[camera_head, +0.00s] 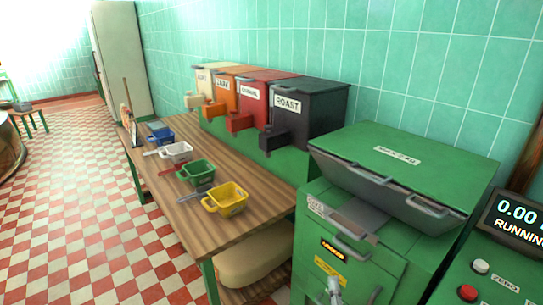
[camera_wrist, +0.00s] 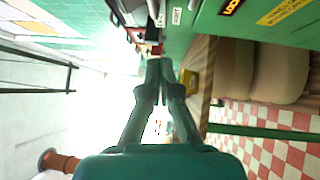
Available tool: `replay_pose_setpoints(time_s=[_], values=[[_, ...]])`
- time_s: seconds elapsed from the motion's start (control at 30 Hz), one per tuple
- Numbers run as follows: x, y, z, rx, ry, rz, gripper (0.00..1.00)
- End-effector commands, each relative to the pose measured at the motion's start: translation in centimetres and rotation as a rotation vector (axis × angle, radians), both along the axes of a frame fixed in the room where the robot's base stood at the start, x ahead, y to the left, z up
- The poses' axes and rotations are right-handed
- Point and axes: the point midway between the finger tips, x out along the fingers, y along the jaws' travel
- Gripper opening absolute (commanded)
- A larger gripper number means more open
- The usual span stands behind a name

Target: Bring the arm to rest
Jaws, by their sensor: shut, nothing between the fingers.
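My gripper (camera_wrist: 160,66) shows in the wrist view with its two dark fingers together, shut and empty. Its tips are in front of the far end of the room, left of the wooden table edge and a yellow scoop (camera_wrist: 188,79). The picture there is turned on its side. My arm and gripper are not visible in the head view.
In the head view, a wooden table (camera_head: 248,223) holds yellow (camera_head: 228,200), green (camera_head: 197,173), white (camera_head: 176,152) and blue (camera_head: 160,135) scoops. Several labelled bins (camera_head: 310,106) stand behind. A green machine (camera_head: 400,150) and a "RUNNING" display (camera_head: 517,217) are at right. Checkered floor is open at left.

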Motion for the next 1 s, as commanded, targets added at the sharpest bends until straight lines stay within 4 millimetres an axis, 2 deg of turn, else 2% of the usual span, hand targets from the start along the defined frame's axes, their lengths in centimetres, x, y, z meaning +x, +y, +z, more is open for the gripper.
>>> replay_pose_setpoints(time_s=[0.17, 0.3, 0.5, 0.73, 1.0], values=[[-5.1, 0.0, -3.8, 0.162, 0.051, 0.054, 0.0], [-9.9, 0.1, -6.3, 0.336, 0.093, 0.095, 0.0], [-17.0, 0.3, -8.7, 0.594, 0.146, 0.127, 0.0], [-24.9, 0.3, -9.6, 0.895, 0.194, 0.127, 0.0], [-33.5, 0.1, -8.6, 1.256, 0.221, 0.078, 0.0]])
